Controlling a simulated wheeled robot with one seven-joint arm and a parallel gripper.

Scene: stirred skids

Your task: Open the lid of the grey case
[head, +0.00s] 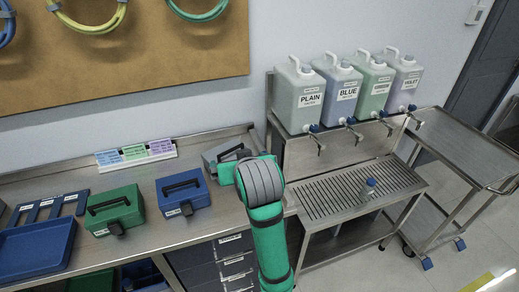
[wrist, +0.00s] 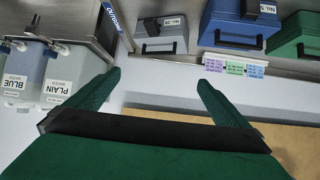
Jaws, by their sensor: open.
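The grey case (head: 215,153) stands on the steel bench at the back, to the right of the blue case. Its lid looks shut, with a dark handle on top; my arm hides part of it in the head view. In the wrist view the grey case (wrist: 165,42) is at the top, with a dark latch and a white label on its front. My gripper (wrist: 158,83) is open and empty, its two green fingers spread wide. It is apart from the case. In the head view my arm's green links hide the gripper.
A blue case (head: 183,194) and a green case (head: 115,210) stand left of the grey one. A card holder (head: 136,152) stands behind them. Labelled jugs (head: 308,95) stand on a raised shelf to the right, above taps and a drain rack (head: 350,190).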

